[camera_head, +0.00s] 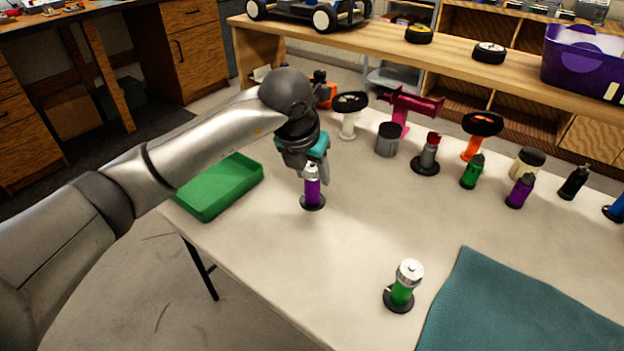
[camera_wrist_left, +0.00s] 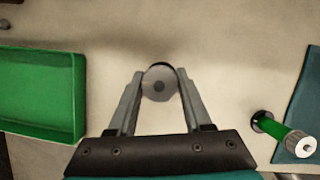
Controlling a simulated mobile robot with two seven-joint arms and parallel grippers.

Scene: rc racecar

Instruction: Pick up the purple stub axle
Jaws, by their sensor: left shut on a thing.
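The purple stub axle (camera_head: 312,187) stands upright on a dark round base near the left part of the light table, with a silver top. My left gripper (camera_head: 311,172) comes down over it from above and is shut on its silver upper end. In the left wrist view, the two fingers (camera_wrist_left: 158,90) press on either side of the axle's round grey top (camera_wrist_left: 158,82). The axle's lower part is hidden in that view. Its base appears to be at the table surface. My right gripper is not in view.
A green tray (camera_head: 246,167) lies left of the gripper. A green stub axle (camera_head: 403,291) stands at the front, beside a teal mat (camera_head: 500,312). Several parts on stands, including a grey cylinder (camera_head: 387,141) and another purple part (camera_head: 521,190), line the back.

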